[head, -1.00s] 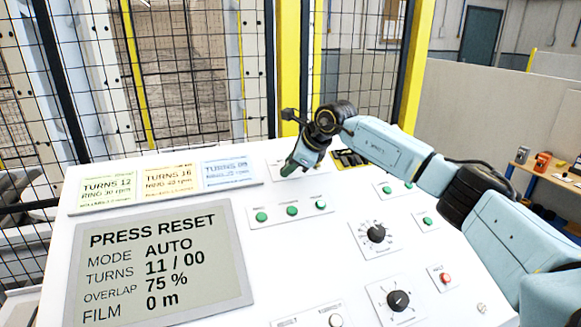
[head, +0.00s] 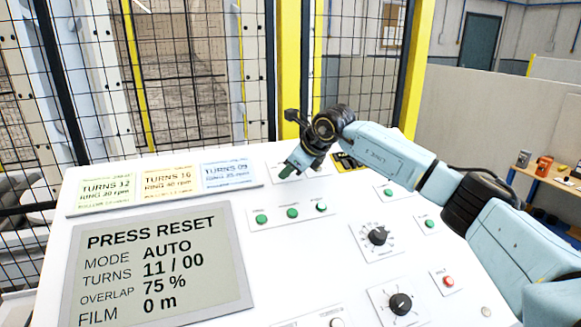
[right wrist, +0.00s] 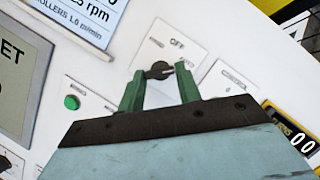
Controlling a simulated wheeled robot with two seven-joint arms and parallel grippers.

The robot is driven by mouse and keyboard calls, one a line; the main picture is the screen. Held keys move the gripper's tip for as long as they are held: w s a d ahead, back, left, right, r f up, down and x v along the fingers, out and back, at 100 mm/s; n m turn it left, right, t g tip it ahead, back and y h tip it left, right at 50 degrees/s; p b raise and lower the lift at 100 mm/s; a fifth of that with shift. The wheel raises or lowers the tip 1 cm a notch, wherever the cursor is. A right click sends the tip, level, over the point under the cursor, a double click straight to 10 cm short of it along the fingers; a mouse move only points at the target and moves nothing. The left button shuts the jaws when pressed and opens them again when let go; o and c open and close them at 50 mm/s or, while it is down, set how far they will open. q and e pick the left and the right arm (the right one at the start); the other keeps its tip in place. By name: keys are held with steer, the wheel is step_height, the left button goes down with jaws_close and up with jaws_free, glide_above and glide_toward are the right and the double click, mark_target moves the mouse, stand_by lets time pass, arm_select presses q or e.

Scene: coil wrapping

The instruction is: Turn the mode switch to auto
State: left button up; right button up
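The mode switch, a small black knob (right wrist: 159,70), sits on a white plate with "OFF" printed above it. Its other lettering is too small to read. My right gripper (right wrist: 160,84) is open, with one green finger on each side of the knob; I cannot tell whether they touch it. In the head view the right gripper (head: 287,172) points down at the panel's upper middle and hides the knob. The display (head: 160,270) reads "PRESS RESET", "MODE AUTO", "TURNS 11 / 00". My left gripper is not in view.
The white panel (head: 215,290) carries a row of green buttons (head: 292,213), two black dials (head: 377,236) and a red button (head: 448,282). Three label cards (head: 229,174) stand along the back left. A yellow-framed counter (right wrist: 300,138) sits right of the switch. Mesh fencing stands behind.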

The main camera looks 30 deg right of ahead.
steer(key=o, duration=0.4)
steer(key=b+v, duration=0.2)
steer(key=v, duration=1.1)
steer(key=shift+s+r, duration=0.1)
steer(key=shift+s, duration=0.1)
steer(key=shift+r, duration=0.1)
